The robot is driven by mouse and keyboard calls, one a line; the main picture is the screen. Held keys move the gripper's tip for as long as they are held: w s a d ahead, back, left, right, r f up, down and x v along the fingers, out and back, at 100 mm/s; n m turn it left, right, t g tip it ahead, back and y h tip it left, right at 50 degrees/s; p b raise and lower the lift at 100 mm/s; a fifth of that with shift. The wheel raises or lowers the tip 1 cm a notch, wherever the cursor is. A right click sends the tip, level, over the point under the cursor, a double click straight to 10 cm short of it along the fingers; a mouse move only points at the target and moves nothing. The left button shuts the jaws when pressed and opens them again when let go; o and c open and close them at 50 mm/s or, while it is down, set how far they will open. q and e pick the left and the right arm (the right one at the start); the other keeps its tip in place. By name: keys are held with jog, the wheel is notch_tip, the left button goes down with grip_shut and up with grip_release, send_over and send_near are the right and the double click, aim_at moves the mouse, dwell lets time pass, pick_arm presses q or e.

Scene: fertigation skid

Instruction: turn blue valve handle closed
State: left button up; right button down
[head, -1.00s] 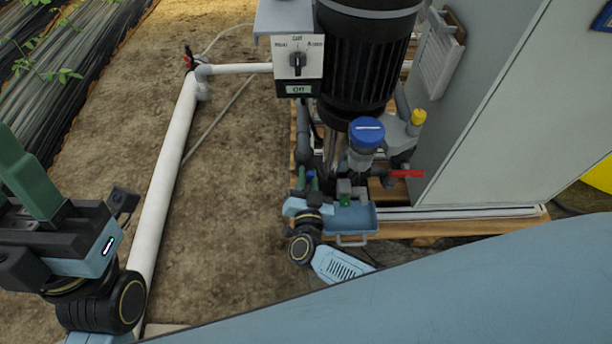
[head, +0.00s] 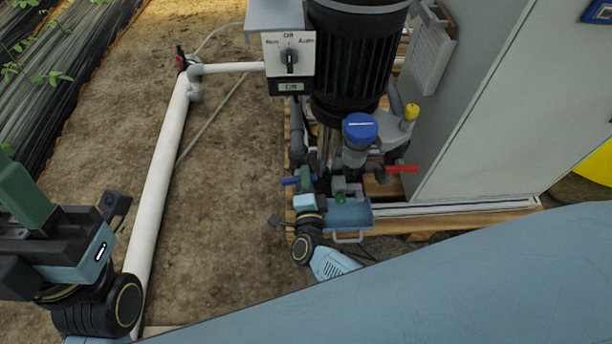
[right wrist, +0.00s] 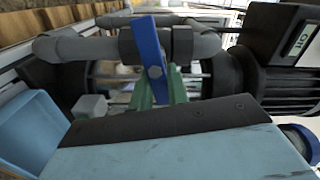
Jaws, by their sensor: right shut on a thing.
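The blue valve handle (head: 290,181) sticks out to the left of the pipework below the pump motor in the head view. In the right wrist view the handle (right wrist: 147,42) is a flat blue bar crossing a grey pipe. My right gripper (head: 307,182) is at the handle. In the right wrist view its green fingers (right wrist: 160,88) are on both sides of the bar's near end, shut on it. My left gripper (head: 22,190) is at the left edge, away from the valve; its fingertips are not clear enough to judge.
A red handle (head: 402,168) and a blue-capped filter (head: 360,128) stand just right of the valve. The switch box (head: 289,55) and black motor (head: 350,60) are above. A grey cabinet (head: 490,110) is at right. Bare soil lies left, with a white pipe (head: 160,190).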

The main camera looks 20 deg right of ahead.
jog(key=shift+s+f+m, duration=0.1)
jog(key=shift+f+m, duration=0.2)
jog(key=shift+m, duration=0.9)
jog(key=c, duration=1.4)
grip_release()
jog(key=shift+o, duration=0.2)
